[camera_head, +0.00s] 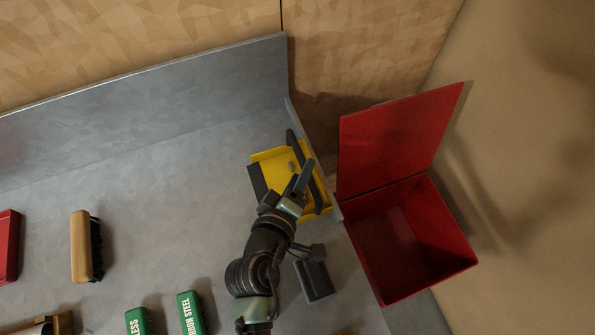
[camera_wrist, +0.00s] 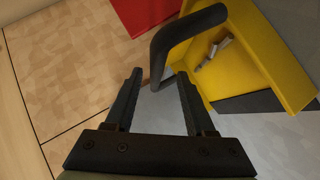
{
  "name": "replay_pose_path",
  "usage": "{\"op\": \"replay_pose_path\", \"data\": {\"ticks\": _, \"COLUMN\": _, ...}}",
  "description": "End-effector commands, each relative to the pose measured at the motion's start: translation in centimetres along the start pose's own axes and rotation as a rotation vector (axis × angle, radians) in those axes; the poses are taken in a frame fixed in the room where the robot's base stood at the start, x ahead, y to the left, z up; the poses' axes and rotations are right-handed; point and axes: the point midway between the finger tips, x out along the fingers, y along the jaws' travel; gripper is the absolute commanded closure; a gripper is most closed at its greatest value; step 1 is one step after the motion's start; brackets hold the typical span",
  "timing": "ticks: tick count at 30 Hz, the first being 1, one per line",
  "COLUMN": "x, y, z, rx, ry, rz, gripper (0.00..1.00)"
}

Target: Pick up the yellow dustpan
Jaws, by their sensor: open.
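The yellow dustpan (camera_head: 272,166) lies on the grey metal surface near its right end, with a dark lip on its left side. My gripper (camera_head: 301,178) is over its right part and hides some of it. In the wrist view the dustpan (camera_wrist: 268,62) fills the upper right, and its black looped handle (camera_wrist: 186,32) rises toward my gripper (camera_wrist: 159,76). My gripper is open and empty. The end of the handle shows in the gap between the fingertips; I cannot tell whether it is between them or beyond them.
A red open-lidded box (camera_head: 408,240) stands just right of the surface. A low metal rim (camera_head: 312,150) runs between them. A dark block (camera_head: 314,280) lies near my arm. A wooden brush (camera_head: 85,246) and green boxes (camera_head: 190,314) lie to the left. The surface left of the dustpan is clear.

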Motion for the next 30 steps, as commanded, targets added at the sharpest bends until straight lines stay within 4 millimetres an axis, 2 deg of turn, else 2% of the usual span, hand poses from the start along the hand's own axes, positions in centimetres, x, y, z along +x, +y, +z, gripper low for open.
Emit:
{"op": "replay_pose_path", "data": {"ticks": 8, "x": 1.8, "y": 0.3, "z": -0.2, "rx": 0.002, "ry": -0.001, "rz": 0.002, "gripper": 0.45}}
{"op": "replay_pose_path", "data": {"ticks": 19, "x": 6.1, "y": 0.5, "z": -0.8, "rx": 0.001, "ry": 0.000, "rz": 0.001, "gripper": 0.45}}
{"op": "replay_pose_path", "data": {"ticks": 28, "x": 6.5, "y": 0.4, "z": -0.8, "rx": 0.002, "ry": 0.001, "rz": 0.001, "gripper": 0.45}}
{"op": "replay_pose_path", "data": {"ticks": 29, "x": 6.5, "y": 0.4, "z": -0.8, "rx": 0.002, "ry": 0.001, "rz": 0.001, "gripper": 0.47}}
{"op": "replay_pose_path", "data": {"ticks": 30, "x": 6.5, "y": 0.4, "z": -0.8, "rx": 0.002, "ry": 0.001, "rz": 0.001, "gripper": 0.54}}
